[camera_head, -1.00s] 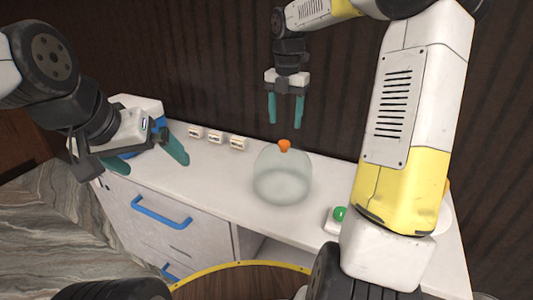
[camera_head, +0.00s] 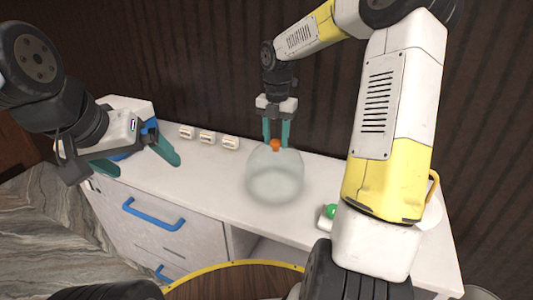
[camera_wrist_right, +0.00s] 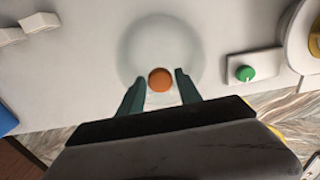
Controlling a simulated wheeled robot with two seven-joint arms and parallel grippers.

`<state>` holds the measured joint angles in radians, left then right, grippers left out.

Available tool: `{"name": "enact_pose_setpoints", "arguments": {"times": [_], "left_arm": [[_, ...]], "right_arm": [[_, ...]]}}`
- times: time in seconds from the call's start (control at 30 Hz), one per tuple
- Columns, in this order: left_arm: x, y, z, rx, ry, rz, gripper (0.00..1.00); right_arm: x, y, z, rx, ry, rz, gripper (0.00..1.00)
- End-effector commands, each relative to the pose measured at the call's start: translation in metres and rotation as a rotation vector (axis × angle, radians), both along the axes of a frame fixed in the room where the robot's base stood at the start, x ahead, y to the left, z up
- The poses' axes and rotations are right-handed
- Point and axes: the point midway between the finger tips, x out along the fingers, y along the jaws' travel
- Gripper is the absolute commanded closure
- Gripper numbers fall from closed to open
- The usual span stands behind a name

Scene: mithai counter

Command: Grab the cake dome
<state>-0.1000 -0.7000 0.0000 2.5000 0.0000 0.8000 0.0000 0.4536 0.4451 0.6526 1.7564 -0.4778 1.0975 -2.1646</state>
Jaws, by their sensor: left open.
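The cake dome (camera_head: 274,178) is a clear glass dome with an orange knob (camera_head: 275,145) on top, standing on the white counter. My right gripper (camera_head: 276,138) points down at the knob, its teal fingers on either side of it. In the right wrist view the orange knob (camera_wrist_right: 160,79) shows between the two open fingertips (camera_wrist_right: 160,78), with a gap on each side. The glass dome (camera_wrist_right: 160,40) shows as a faint round outline beneath. My left gripper (camera_head: 142,160) is open and empty, over the left part of the counter.
Several small white labelled blocks (camera_head: 207,137) stand along the counter's back edge. A green button on a white base (camera_wrist_right: 244,73) is to the right of the dome. A blue and white object (camera_head: 135,125) stands behind my left gripper. Blue drawer handles (camera_head: 153,215) are on the front.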

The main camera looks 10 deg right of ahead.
Motion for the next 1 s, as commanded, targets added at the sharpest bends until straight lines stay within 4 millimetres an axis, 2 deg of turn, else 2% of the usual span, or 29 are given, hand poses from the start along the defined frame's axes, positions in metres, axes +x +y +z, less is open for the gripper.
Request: {"name": "enact_pose_setpoints", "arguments": {"times": [0.03,0.17,0.2,1.0], "left_arm": [[0.0,0.0,0.0,0.0,0.0,0.0,0.0],[0.0,0.0,0.0,0.0,0.0,0.0,0.0],[0.0,0.0,0.0,0.0,0.0,0.0,0.0],[0.0,0.0,0.0,0.0,0.0,0.0,0.0]], "right_arm": [[0.0,0.0,0.0002,0.0,0.0,0.0,0.71],[0.0,0.0,0.0002,0.0,0.0,0.0,0.97],[0.0,0.0,0.0003,0.0,0.0,0.0,1.0],[0.0001,0.0001,0.0005,0.0,0.0,0.0,1.0]]}}
